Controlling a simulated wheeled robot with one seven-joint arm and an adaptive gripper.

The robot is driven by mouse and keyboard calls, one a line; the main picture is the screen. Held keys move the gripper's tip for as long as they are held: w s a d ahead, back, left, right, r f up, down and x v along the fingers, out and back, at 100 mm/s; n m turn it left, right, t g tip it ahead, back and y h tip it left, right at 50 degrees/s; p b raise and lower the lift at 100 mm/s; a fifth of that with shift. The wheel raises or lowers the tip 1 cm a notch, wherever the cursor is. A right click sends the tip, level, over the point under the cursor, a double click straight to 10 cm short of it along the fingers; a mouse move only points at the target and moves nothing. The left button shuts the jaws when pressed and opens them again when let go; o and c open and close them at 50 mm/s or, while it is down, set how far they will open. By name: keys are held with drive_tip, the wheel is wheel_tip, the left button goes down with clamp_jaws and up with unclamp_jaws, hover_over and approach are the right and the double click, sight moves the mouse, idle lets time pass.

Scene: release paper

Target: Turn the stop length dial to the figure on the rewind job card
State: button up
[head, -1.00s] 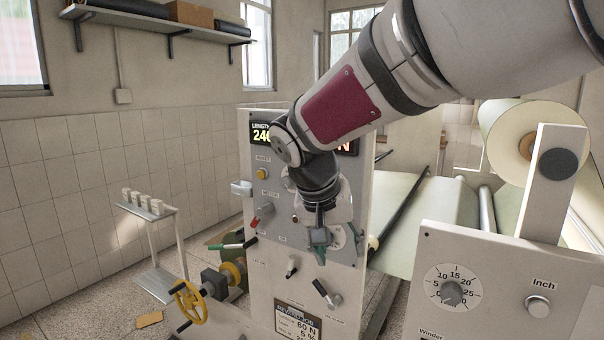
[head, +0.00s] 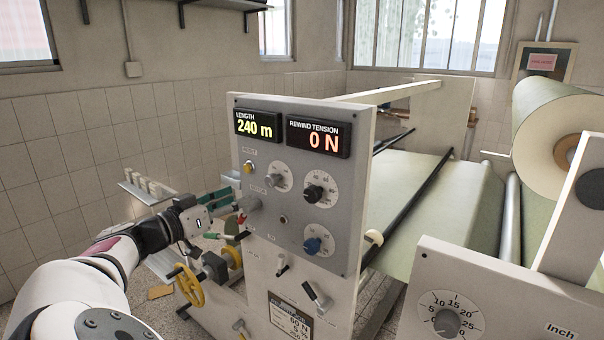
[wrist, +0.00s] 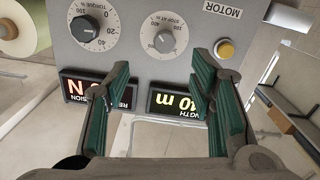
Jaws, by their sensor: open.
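The stop length dial (head: 278,177) is a small grey knob on a white scale at the panel's upper left, under the length display (head: 257,125) reading 240 m. In the wrist view the dial (wrist: 163,37) shows upside down, marked STOP AT m; its exact setting is too small to read. The rewind job card (head: 292,318) is low on the machine; 60 N and 5 % show, and its lower lines are cut off. My gripper (head: 224,214) is open and empty, left of the panel with green fingers towards it. In the wrist view the dial appears between and beyond the fingertips (wrist: 162,66).
A black torque dial (head: 320,190) and a blue knob (head: 318,241) sit right and below. A yellow handwheel (head: 189,286) stands below my gripper.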

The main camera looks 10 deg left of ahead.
sight(268, 181)
drive_tip(key=b+x, duration=0.1)
drive_tip(key=x, duration=0.3)
drive_tip(key=b+x, duration=0.2)
drive_tip(key=x, duration=0.3)
drive_tip(key=b+x, duration=0.2)
drive_tip(key=x, duration=0.2)
drive_tip(key=shift+w+a+r, duration=0.1)
drive_tip(key=shift+w+a, duration=0.25)
drive_tip(key=c, duration=1.2)
